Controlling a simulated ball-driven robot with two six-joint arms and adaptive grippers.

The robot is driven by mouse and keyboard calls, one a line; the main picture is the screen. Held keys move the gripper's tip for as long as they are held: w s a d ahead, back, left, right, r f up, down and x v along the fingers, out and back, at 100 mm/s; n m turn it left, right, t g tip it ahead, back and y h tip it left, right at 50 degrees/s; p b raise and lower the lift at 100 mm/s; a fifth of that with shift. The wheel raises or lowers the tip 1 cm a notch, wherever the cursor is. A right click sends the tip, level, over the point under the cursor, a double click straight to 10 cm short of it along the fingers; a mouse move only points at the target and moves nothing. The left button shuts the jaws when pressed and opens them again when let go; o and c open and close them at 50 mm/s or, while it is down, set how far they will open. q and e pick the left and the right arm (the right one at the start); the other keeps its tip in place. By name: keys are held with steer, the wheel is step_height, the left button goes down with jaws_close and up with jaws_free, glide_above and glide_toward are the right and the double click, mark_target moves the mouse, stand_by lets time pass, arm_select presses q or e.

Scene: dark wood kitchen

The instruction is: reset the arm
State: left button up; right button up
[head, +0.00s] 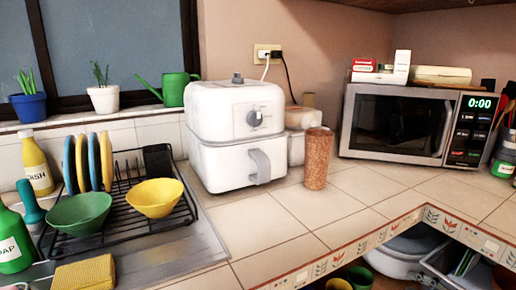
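Neither of my grippers nor any part of my arms shows in the head view. The task names no object. In front of me is a tiled corner counter (277,236) with a white air fryer (232,136) near the middle. A brown patterned cup (318,158) stands upright just right of it. A microwave (397,124) with a green 0:00 display stands at the back right.
A black dish rack (177,209) at left holds a green bowl (80,213), a yellow bowl (154,197) and upright plates. Bottles and a yellow sponge (85,273) are near it. The front counter is clear. Shelves below hold pots.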

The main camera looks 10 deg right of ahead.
steer(key=s+a+f+m+g+h+b, duration=0.15)
steer(key=s+a+f+m, duration=0.3)
steer(key=s+f, duration=0.55)
steer(key=s+a+f+m+g+h+b, duration=0.1)
steer(key=s+a+f+m+g+h, duration=0.3)
steer(key=s+f, duration=0.65)
steer(key=s+a+f+m+g, duration=0.3)
steer(key=s+f+m+g, duration=0.1)
steer(key=s, duration=0.6)
steer(key=s+a+f+m+g, duration=0.3)
steer(key=s+f+m+g, duration=0.2)
steer(key=s, duration=0.6)
step_height(320, 180, down, 3)
steer(key=shift+a+f+m+b, duration=0.15)
steer(key=shift+a+m+b, duration=0.2)
steer(key=shift+m, duration=0.8)
steer(key=shift+h, duration=0.25)
